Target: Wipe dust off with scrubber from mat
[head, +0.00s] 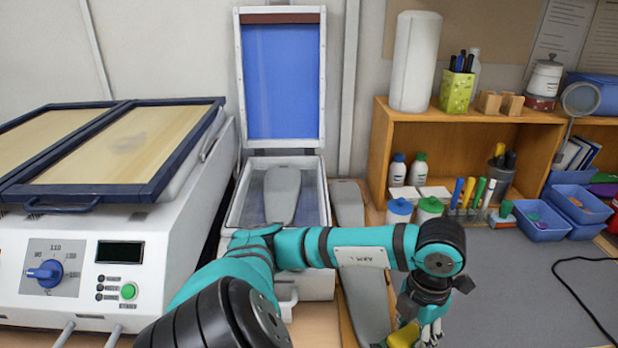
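The grey mat (520,300) lies on the table at the lower right; I cannot make out dust on it. My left arm comes in from the bottom left and reaches right, with its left gripper (432,330) pointing down over the mat's left edge. A yellow thing (404,336) shows beside the fingers at the bottom edge, partly cut off. It may be the scrubber, but I cannot tell whether the fingers hold it. My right gripper is not in view.
A white machine (160,250) fills the left. An open blue-lidded box (240,205) holds a grey insole (282,194). A wooden shelf (380,150), bottles, pens and blue bins (540,222) line the back right. A black cable (580,290) crosses the mat.

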